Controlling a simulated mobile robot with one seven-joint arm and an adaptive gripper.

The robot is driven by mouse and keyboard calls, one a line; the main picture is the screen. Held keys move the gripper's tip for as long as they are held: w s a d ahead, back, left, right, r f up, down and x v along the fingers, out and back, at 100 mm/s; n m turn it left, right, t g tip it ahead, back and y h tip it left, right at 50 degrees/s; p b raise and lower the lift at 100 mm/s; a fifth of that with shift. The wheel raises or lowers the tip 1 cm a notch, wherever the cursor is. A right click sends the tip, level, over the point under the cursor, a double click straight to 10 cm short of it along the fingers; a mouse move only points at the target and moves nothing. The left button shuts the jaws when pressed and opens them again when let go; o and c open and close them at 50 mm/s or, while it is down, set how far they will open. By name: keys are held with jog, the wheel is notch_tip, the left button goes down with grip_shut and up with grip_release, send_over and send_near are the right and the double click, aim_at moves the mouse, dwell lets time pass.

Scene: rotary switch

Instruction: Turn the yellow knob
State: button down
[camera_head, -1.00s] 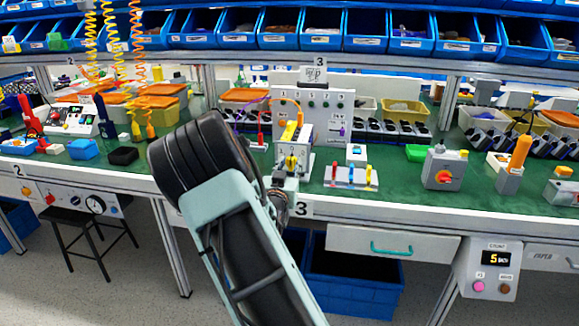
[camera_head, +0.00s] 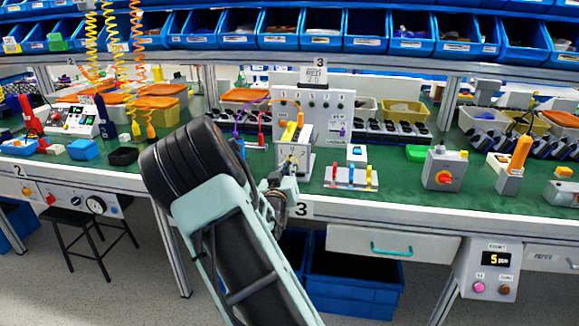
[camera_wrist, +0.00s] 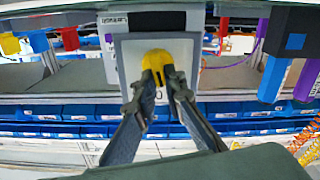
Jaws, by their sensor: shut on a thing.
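The yellow knob (camera_wrist: 154,61) sits on a pale panel (camera_wrist: 180,48) in the wrist view. My gripper (camera_wrist: 160,77) has its two dark fingers close together on the knob, one at each side. The fingertips cover part of the knob. In the head view, my gripper (camera_head: 291,166) is at the lower front of a white switch box (camera_head: 302,150) at the bench's front edge. The knob is mostly hidden behind my gripper there.
A grey box with a red knob (camera_head: 443,168) is further right. A red-based part (camera_head: 257,143) stands to the left.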

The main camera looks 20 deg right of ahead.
jog(key=n, duration=0.4)
jog(key=n+p, duration=0.1)
jog(key=n, duration=0.1)
jog(key=shift+w+a+f, duration=0.15)
jog(key=shift+a, duration=0.1)
dwell(0.3)
jog(key=c, duration=2)
grip_release()
jog(key=v, duration=1.2)
